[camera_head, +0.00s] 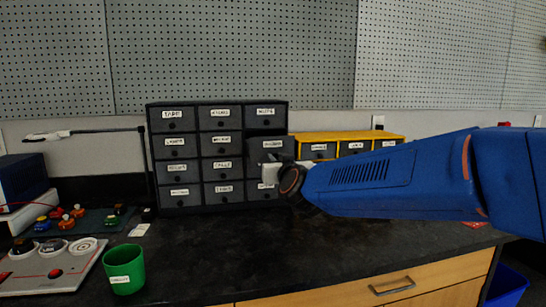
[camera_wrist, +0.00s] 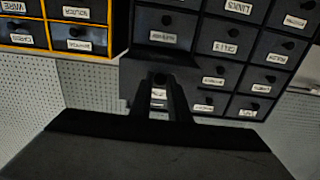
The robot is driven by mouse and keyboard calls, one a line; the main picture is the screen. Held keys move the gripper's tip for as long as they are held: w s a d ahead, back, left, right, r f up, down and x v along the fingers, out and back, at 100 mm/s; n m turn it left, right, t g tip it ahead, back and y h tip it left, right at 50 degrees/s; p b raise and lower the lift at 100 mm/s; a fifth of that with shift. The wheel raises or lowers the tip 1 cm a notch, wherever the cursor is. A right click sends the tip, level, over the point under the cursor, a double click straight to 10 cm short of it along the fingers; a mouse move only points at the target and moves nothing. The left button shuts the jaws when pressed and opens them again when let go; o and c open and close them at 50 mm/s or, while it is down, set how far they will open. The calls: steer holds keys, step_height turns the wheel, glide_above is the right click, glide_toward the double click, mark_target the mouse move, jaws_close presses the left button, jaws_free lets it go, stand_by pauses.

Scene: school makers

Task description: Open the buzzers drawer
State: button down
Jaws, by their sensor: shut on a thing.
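A dark drawer cabinet (camera_head: 152,150) stands on the black counter against the wall, with labelled, knobbed drawers in three columns. In its right column, the second drawer from the top (camera_head: 271,144) sticks out past its neighbours. Its label is too small to read surely. It also shows in the wrist view (camera_wrist: 140,85), where the cabinet appears upside down. My gripper (camera_wrist: 160,84) is at this drawer's front, its fingers shut around the knob. In the head view my gripper (camera_head: 272,168) covers part of the right column below.
A yellow drawer cabinet (camera_head: 378,134) stands just right of the dark one, behind my arm. A green cup (camera_head: 124,271), a control panel (camera_head: 58,274) and a lamp arm (camera_head: 95,131) are at the left. The counter (camera_head: 220,255) in front of the cabinet is clear.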

steer(key=shift+s+d, duration=0.15)
steer(key=shift+s, duration=0.35)
steer(key=c, duration=1.7)
jaws_free()
steer(key=v, duration=1.7)
steer(key=shift+s+r, duration=0.1)
steer(key=shift+s, duration=0.1)
steer(key=shift+d, duration=0.15)
